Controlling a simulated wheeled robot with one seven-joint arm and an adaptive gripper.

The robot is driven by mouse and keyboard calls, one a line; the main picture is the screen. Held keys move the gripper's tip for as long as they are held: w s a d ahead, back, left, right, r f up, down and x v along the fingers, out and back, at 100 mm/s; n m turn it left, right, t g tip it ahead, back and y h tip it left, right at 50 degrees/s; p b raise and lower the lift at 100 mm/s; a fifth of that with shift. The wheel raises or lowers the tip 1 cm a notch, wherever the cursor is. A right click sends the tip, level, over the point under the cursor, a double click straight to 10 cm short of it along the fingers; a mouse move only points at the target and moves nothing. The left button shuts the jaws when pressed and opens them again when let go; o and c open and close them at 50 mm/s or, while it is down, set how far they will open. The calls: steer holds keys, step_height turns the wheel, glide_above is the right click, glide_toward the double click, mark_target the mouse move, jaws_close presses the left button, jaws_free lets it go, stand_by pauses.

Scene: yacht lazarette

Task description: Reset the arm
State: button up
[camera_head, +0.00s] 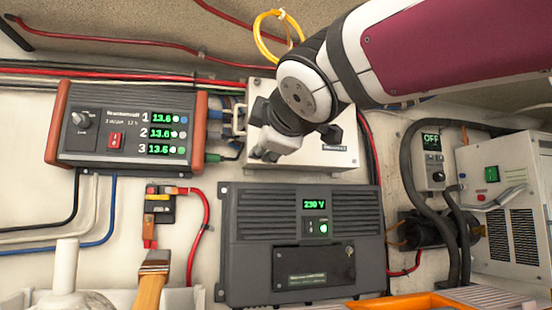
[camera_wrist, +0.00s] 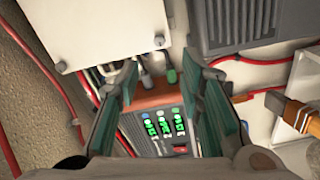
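My arm reaches in from the upper right in the head view, in front of the white box. My gripper (camera_head: 268,150) hangs at its end by the box's left side, its fingers partly hidden by the wrist. In the wrist view my gripper (camera_wrist: 168,82) shows its two green-padded fingers well apart, with nothing held between them. Past the fingers is the charger (camera_wrist: 160,125) with green readouts; in the head view the charger (camera_head: 95,131) is on the left. I cannot tell whether the gripper touches the box or cables.
The white box (camera_head: 325,155) is close behind my gripper. Below are a dark inverter (camera_head: 300,235) reading 230 V and a wooden-handled brush (camera_head: 151,280). Red cables (camera_head: 200,225) and a yellow cable loop (camera_head: 262,35) are nearby. A white unit (camera_head: 510,190) stands right.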

steer(key=shift+v, duration=0.95)
steer(key=s+d+f+m+g+h+p, duration=0.1)
steer(key=s+d+f+m+g+h, duration=0.3)
steer(key=d+f, duration=0.6)
steer(key=s+d+f+m+g+h+p, duration=0.25)
steer(key=s+d+f+m, duration=0.35)
steer(key=f, duration=0.6)
steer(key=s+d+f+m+g, duration=0.2)
steer(key=s+f+m+g, duration=0.1)
steer(key=s+f, duration=0.5)
steer(key=s+d+f+m+g+y+p, duration=0.1)
steer(key=s+d+f+m+g, duration=0.2)
steer(key=s+f+m, duration=0.2)
steer(key=s+f, duration=0.3)
steer(key=f, duration=0.1)
steer(key=shift+s+d+f+g, duration=0.25)
steer(key=shift+d+f+g, duration=0.05)
steer(key=shift+f+g, duration=0.1)
steer(key=shift+y, duration=0.25)
